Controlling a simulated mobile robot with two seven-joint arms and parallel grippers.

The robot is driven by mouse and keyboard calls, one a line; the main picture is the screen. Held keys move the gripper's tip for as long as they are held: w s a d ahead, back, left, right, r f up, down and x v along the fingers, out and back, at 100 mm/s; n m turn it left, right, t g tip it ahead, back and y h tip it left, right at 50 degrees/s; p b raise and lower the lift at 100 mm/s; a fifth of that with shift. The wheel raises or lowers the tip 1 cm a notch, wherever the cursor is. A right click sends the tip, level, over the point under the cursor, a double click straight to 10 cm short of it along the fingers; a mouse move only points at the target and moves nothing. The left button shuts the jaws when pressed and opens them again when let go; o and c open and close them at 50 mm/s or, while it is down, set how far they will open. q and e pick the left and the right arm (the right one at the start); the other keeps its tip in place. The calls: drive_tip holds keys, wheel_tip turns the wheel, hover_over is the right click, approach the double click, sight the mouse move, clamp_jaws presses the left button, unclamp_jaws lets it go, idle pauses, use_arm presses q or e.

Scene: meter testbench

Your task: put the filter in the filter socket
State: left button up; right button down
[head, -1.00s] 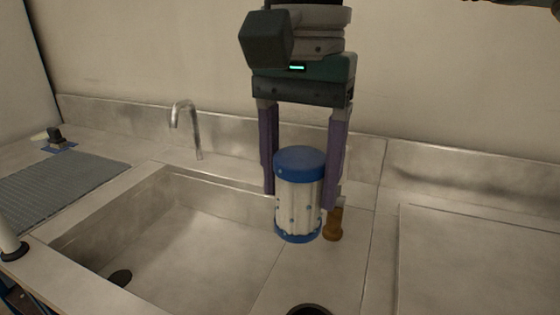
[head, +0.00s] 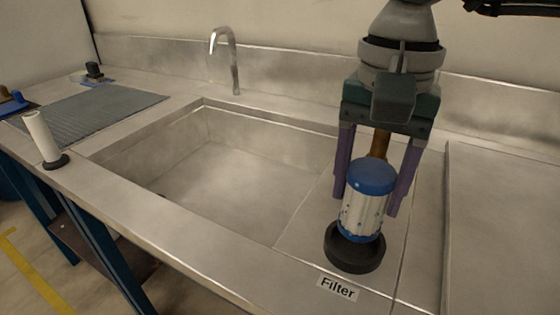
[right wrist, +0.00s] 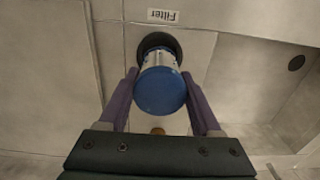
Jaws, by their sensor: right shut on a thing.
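The filter (head: 361,212) is a white cylinder with a blue cap and a blue lower band. My right gripper (head: 366,203) is shut on it, a purple finger on each side, and holds it nearly upright. The filter socket (head: 355,258) is a black round ring on the counter, directly below the filter. The blue lower band shows just above the ring; I cannot tell whether the bottom is inside it. In the right wrist view the blue cap (right wrist: 160,92) hides part of the socket (right wrist: 158,42). My left gripper is not in view.
A label reading "Filter" (head: 338,287) lies in front of the socket. A brown object (head: 380,144) stands behind the filter. The sink (head: 235,185) and faucet (head: 234,62) are to the left. A white cylinder on a black base (head: 43,140) stands at the far left.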

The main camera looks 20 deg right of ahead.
sight(363, 209)
wheel_tip(363, 209, down, 4)
drive_tip(key=b, duration=0.2)
drive_tip(key=shift+s+f+b, duration=0.1)
drive_tip(key=shift+b, duration=0.2)
drive_tip(key=shift+c, duration=0.4)
unclamp_jaws()
drive_tip(key=shift+r, duration=0.3)
wheel_tip(363, 209, up, 12)
drive_tip(key=shift+f, duration=0.15)
